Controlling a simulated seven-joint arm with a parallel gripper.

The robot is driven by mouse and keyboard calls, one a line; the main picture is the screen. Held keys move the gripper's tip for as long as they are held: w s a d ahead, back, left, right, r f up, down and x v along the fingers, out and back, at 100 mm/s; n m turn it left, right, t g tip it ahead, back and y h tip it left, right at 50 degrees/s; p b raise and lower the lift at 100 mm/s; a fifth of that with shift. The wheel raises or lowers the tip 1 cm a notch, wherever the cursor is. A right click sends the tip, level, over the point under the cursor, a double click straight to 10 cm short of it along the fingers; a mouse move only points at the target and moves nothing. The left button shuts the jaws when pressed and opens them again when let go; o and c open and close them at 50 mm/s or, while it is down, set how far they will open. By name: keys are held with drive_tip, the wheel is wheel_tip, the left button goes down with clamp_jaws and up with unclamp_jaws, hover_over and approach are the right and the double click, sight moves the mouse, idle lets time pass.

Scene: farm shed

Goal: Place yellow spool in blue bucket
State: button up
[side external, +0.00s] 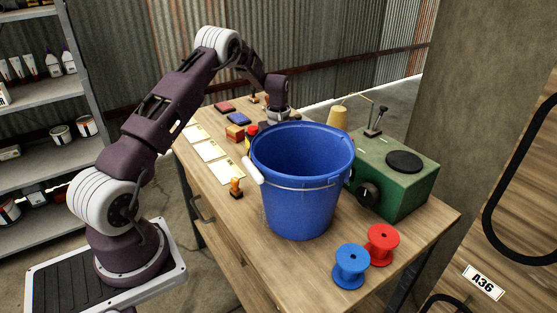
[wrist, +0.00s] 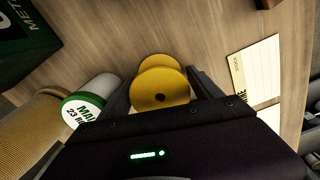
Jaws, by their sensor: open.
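The yellow spool (wrist: 160,86) stands on the wooden table in the wrist view, between the two fingers of my open gripper (wrist: 162,92). I cannot tell whether either finger touches it. The blue bucket (side external: 300,190) stands upright on the table in the side view, its open top facing up and its inside looking empty. The end of my arm is behind the bucket there. The bucket hides my fingertips and most or all of the spool in that view.
A green box (side external: 400,180) stands right of the bucket. A blue spool (side external: 350,266) and red spool (side external: 382,244) stand in front. A twine cone (wrist: 30,130) and white-and-green cylinder (wrist: 92,98) stand left of the yellow spool; a pale card (wrist: 258,72) lies right.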

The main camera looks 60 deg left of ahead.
drive_tip(key=shift+f, duration=0.4)
drive_tip(key=c, duration=1.2)
drive_tip(key=shift+r, duration=0.15)
drive_tip(key=shift+c, duration=0.2)
